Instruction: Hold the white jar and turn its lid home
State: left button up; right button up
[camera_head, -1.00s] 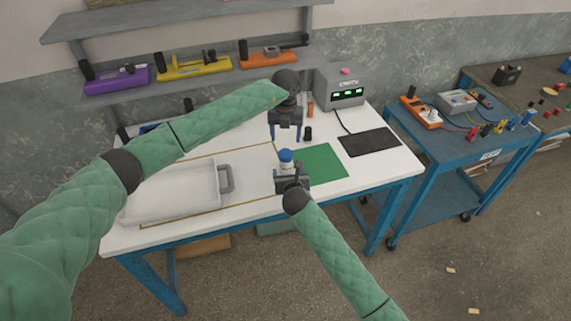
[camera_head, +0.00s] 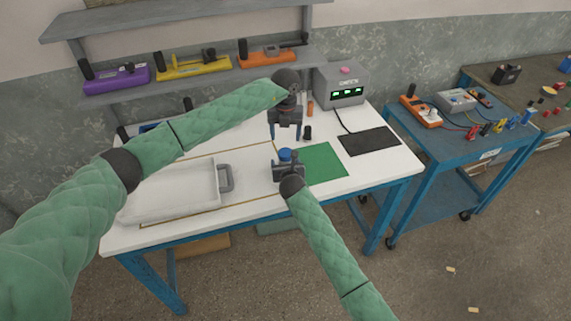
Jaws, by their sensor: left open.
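The white jar stands on the white table at the left edge of the green mat (camera_head: 319,164). Its blue lid (camera_head: 285,154) shows on top, and the white body is almost wholly hidden by my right gripper. My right gripper (camera_head: 286,164) is at the jar, coming from the near side. I cannot tell whether its fingers touch or grip the jar. My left gripper (camera_head: 284,136) is open and empty, pointing down, and appears just behind the lid in the picture, with its fingers apart.
A pale tray (camera_head: 172,196) with a grey handle is at left on the table. A small black cylinder (camera_head: 307,133), a black mat (camera_head: 369,142) and a grey device with green displays (camera_head: 342,86) are at the back right. Shelves (camera_head: 190,75) hang behind.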

aim_at(286, 152)
grip_shut()
pick_arm(q)
jog(key=shift+w, duration=0.1)
jog(key=shift+f, duration=0.15)
dwell(0.6)
jog(key=shift+f, duration=3.9)
jog(key=c, duration=1)
